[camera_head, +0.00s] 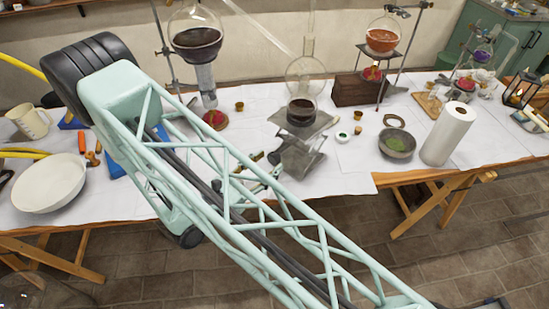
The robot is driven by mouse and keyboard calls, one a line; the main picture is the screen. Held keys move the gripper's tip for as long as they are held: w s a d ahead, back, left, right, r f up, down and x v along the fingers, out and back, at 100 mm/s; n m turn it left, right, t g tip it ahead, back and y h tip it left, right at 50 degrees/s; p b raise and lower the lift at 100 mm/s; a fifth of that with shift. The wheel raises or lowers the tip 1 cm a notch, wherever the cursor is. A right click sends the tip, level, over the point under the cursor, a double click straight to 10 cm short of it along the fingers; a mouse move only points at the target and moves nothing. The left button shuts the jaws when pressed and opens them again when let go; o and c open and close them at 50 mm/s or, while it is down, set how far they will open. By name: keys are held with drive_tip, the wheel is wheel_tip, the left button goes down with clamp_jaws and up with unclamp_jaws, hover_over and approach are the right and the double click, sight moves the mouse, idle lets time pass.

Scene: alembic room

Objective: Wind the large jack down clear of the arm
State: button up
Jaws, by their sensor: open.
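The large jack (301,157) stands on the white-covered table, just right of the picture's middle. Its grey top plate (319,127) is raised above the cloth and carries a round flask with dark liquid (302,112). Clear round glassware (305,72) is above that flask, and a slanting glass tube (262,28) runs up to the left from it. My gripper (262,168) is low over the table, just left of the jack, seen partly through my arm's lattice. It is open. I cannot tell whether it touches the jack. Its fingertips are partly hidden.
A flask of dark liquid (196,38) hangs on a stand at the left. A wooden box (354,89), a mortar-like bowl (397,144) and a paper roll (447,134) stand to the right. A white basin (49,183) is far left. Bare cloth lies in front of the jack.

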sight(272, 160)
drive_tip(key=shift+x, duration=1.95)
drive_tip(key=c, duration=0.9)
drive_tip(key=shift+n, duration=0.3)
